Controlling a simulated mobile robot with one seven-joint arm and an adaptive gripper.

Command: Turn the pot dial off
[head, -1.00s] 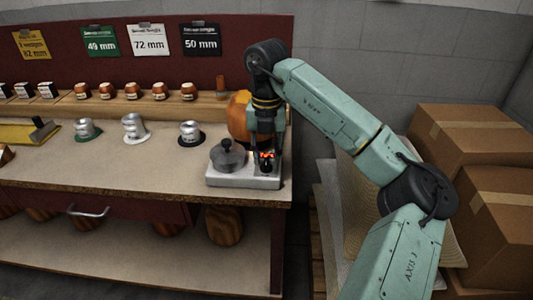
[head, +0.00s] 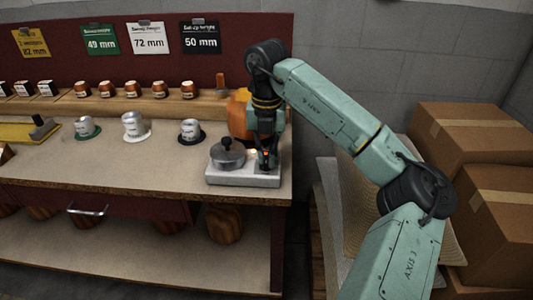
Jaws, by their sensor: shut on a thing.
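The pot (head: 228,154) is a dark grey lidded vessel with a black knob on top. It sits on the left part of a pale grey base unit (head: 243,179) near the right end of the workbench. My gripper (head: 267,167) points down over the right part of that base, at the dial's place, and is shut on the dial. The dial itself is mostly hidden by the fingers. A small orange-red glow shows at the gripper.
An orange rounded block (head: 238,115) stands just behind the base, close to my arm. Cardboard boxes (head: 470,145) are stacked at the right.

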